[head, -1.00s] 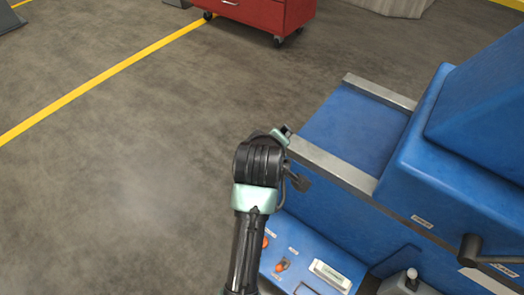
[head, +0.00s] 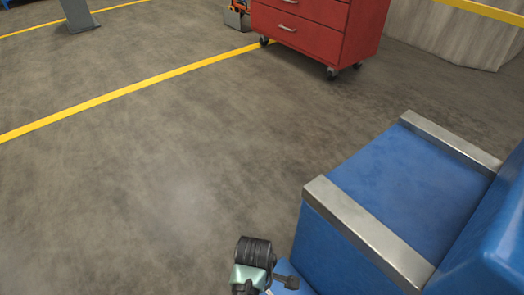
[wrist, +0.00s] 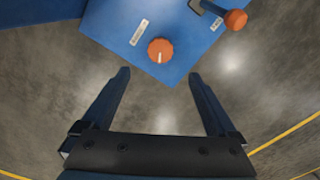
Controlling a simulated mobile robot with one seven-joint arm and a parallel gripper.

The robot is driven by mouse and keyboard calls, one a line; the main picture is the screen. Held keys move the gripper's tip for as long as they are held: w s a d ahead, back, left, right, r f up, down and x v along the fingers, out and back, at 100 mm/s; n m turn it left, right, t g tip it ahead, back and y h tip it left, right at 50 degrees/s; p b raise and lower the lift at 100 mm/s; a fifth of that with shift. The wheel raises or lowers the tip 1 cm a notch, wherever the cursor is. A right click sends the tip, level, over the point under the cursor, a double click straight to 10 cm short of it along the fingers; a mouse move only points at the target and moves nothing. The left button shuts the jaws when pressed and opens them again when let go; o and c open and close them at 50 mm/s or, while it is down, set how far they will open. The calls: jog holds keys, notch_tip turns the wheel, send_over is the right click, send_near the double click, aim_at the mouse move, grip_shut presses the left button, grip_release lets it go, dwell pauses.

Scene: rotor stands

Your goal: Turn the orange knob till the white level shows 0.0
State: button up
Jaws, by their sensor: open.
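An orange knob (wrist: 160,50) with a white pointer line sits near the edge of a blue panel (wrist: 125,15) in the wrist view. The line points toward the bottom of the picture. My gripper (wrist: 158,76) is open, its two fingers on either side below the knob, with nothing between them. The fingertips look apart from the knob; the depth gap is hard to judge. A small white label strip (wrist: 139,32) lies beside the knob, its text too small to read. I cannot make out the white level in either current view. The head view shows no knob.
A second orange knob (wrist: 236,19) on a dark lever is at the upper right of the wrist view. In the head view, the blue machine with a metal rail (head: 365,232) fills the right. A red wheeled cabinet (head: 315,30) stands at the back. Open floor lies left.

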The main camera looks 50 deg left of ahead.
notch_tip(320, 180, down, 12)
jog(key=b, duration=0.7)
jog(key=shift+s+r+b, duration=0.1)
jog(key=shift+b, duration=0.25)
jog(key=c, duration=1.4)
jog(key=shift+r+m+p, duration=0.15)
jog(key=shift+m+p, duration=0.15)
jog(key=shift+p, duration=0.1)
